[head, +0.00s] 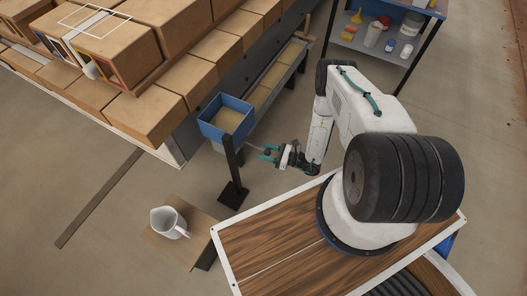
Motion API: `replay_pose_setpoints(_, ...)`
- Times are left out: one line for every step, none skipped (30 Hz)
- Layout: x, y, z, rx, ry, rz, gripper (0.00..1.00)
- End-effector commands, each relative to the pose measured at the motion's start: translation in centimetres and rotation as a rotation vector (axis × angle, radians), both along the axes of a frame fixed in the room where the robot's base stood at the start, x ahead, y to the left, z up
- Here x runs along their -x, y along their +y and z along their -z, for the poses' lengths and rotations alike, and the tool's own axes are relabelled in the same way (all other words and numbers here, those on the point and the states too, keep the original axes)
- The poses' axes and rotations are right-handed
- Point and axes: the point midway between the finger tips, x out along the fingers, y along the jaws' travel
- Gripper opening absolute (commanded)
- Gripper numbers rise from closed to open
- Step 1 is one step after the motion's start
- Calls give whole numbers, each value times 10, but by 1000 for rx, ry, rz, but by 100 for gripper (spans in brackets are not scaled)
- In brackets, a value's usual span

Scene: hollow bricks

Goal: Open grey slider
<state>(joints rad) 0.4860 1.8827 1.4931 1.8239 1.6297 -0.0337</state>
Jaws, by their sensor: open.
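My gripper (266,152) is near the middle of the head view, with its teal fingers apart and nothing seen between them. It is just right of a black post (231,160) on a flat black foot; I cannot tell whether they touch. A blue open-topped box (226,117) with tan contents stands behind the post, at the end of a grey trough. I cannot tell for sure which part is the grey slider. A light grey strip (88,24) lies among the bricks at the upper left, far from my gripper.
Brown bricks (157,112) are stacked along the upper left. A white jug (168,222) stands on a low wooden stand (205,239) at the lower left. A blue shelf (360,42) with bottles is at the upper right. The floor left of the stand is mostly clear.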

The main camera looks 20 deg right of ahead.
Motion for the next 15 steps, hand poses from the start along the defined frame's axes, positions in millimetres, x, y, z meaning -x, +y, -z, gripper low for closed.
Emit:
replay_pose_setpoints(5, -7, 0, -1, 1, 5, 52)
replay_pose_setpoints(9, -11, 0, -1, 1, 6, 52)
replay_pose_setpoints(13, -16, 0, -1, 1, 6, 52)
replay_pose_setpoints(17, -19, 0, -1, 0, 6, 52)
replay_pose_setpoints(20, -23, 0, -1, 0, 6, 52)
replay_pose_setpoints(24, -27, 0, -1, 0, 5, 52)
replay_pose_setpoints(27, -30, 0, -1, 0, 5, 52)
replay_pose_setpoints(30, -33, 0, -1, 1, 5, 52)
replay_pose_setpoints(33, -37, 0, -1, 1, 4, 52)
replay_pose_setpoints(36, -39, 0, -1, 1, 5, 52)
replay_pose_setpoints(38, -41, 0, -1, 0, 3, 52)
replay_pose_setpoints(40, -43, 0, -1, 0, 3, 52)
replay_pose_setpoints(41, -45, 0, -1, 0, 3, 52)
replay_pose_setpoints(42, -46, 0, -1, 0, 3, 52)
replay_pose_setpoints(44, -47, 0, -1, -1, 1, 52)
